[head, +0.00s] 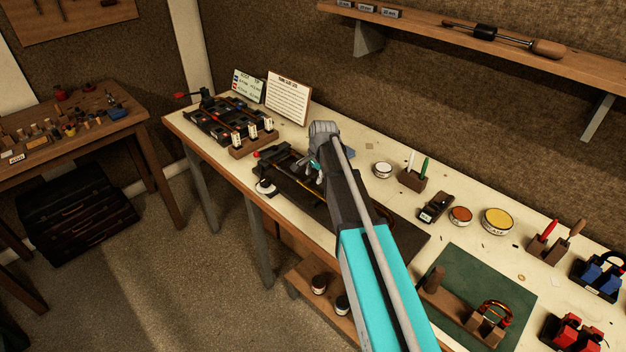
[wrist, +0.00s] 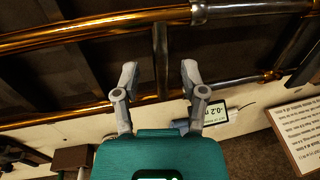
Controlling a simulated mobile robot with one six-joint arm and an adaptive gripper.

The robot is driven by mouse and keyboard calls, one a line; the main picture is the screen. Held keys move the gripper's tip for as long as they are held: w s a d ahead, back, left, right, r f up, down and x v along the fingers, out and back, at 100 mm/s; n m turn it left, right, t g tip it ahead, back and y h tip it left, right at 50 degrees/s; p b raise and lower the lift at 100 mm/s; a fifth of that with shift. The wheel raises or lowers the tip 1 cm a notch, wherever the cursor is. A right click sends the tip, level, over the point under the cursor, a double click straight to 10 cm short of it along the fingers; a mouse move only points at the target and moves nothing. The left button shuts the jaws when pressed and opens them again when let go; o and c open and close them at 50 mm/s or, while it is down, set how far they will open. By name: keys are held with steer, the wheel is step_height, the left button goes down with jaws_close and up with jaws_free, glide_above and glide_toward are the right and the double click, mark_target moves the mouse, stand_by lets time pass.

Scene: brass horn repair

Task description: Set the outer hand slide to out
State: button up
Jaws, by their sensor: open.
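The hand slide shows close up in the wrist view as two parallel tubes, with brass-coloured lengths (wrist: 60,35) on the left and silvery lengths (wrist: 238,83) on the right. A dark cross brace (wrist: 160,50) joins the two tubes. My gripper (wrist: 160,75) is open, with one finger on each side of the brace in the picture. Nothing is seen clamped, and I cannot tell whether the fingers touch the brace or tube. In the head view my gripper (head: 317,172) is low over the bench, and my arm hides much of the slide.
A small display (wrist: 215,113) and a printed card (wrist: 298,130) stand near the slide. The bench (head: 340,125) also carries a black rack (head: 222,118), a white tin (head: 382,170), a pen block (head: 412,179) and a green mat (head: 505,280). A wooden shelf (head: 430,25) hangs above.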

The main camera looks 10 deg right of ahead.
steer(key=shift+f, duration=0.15)
jaws_close()
stand_by(0.4)
